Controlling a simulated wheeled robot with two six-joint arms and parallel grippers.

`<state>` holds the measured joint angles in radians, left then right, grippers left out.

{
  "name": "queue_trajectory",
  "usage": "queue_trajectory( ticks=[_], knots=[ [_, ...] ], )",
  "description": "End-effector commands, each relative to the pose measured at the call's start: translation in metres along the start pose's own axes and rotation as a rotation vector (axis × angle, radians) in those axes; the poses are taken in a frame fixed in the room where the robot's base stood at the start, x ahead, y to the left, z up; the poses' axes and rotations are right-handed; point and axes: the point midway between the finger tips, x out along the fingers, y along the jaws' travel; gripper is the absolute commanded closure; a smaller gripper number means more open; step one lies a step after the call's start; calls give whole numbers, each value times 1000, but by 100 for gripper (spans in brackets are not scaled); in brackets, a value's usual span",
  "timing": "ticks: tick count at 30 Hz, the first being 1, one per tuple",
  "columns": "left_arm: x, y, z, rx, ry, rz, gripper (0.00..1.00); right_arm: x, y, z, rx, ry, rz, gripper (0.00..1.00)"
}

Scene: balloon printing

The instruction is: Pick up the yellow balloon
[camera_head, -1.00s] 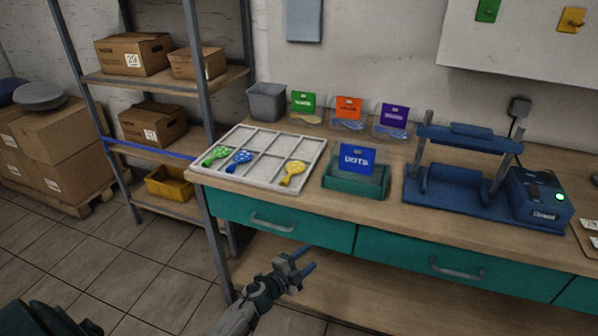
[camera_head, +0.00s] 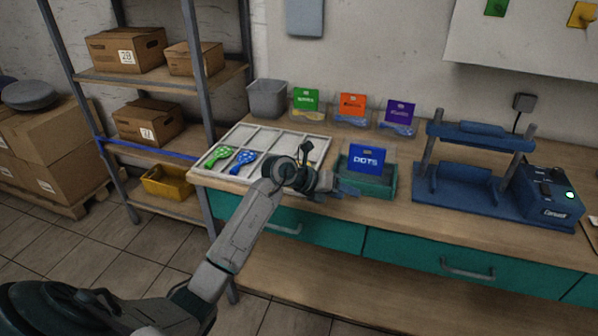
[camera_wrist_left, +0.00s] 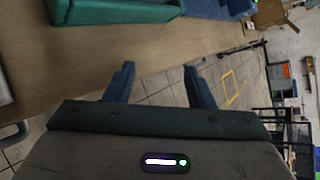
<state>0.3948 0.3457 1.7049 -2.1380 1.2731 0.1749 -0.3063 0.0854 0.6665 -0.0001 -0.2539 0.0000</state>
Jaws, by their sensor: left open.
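The yellow balloon does not show now; my left wrist covers the part of the white divided tray (camera_head: 262,139) where it lay earlier. A green balloon (camera_head: 217,155) and a blue balloon (camera_head: 243,159) lie in the tray's front compartments. My left gripper (camera_head: 346,188) is open and empty. In the head view it appears in front of the teal holder, to the right of the tray. In the left wrist view its two blue fingers (camera_wrist_left: 157,76) are apart with only bench edge and floor behind them. My right gripper is not in view.
The teal holder (camera_head: 384,191) with a blue "DOTS" card (camera_head: 366,158) stands right of the tray. A blue press (camera_head: 468,185) stands farther right. A grey bin (camera_head: 267,99) and several clear card trays line the back. A shelf rack (camera_head: 206,90) stands at the left.

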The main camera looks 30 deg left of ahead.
Motion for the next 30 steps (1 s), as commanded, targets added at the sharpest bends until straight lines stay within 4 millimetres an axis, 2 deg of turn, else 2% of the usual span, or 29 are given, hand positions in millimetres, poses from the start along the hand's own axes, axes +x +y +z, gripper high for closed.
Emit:
queue_trajectory(
  ticks=[1, 6, 9, 13, 16, 24, 30],
  knots=[
    [-14, 10, 15, 50, 45, 115, 51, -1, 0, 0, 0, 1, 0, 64],
    [-73, 50, 46, 83, 181, 500, 51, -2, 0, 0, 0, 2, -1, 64],
    [-107, 62, 58, 53, 222, 664, 51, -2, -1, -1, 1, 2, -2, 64],
    [-134, 69, 65, 13, 249, 783, 51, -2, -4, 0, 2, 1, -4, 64],
    [-137, 75, 65, -2, 259, 813, 51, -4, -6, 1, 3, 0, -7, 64],
    [-111, 104, 55, -2, 259, 813, 51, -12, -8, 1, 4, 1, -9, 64],
    [-102, 115, 51, -1, 260, 812, 51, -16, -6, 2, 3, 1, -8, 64]
  ],
)
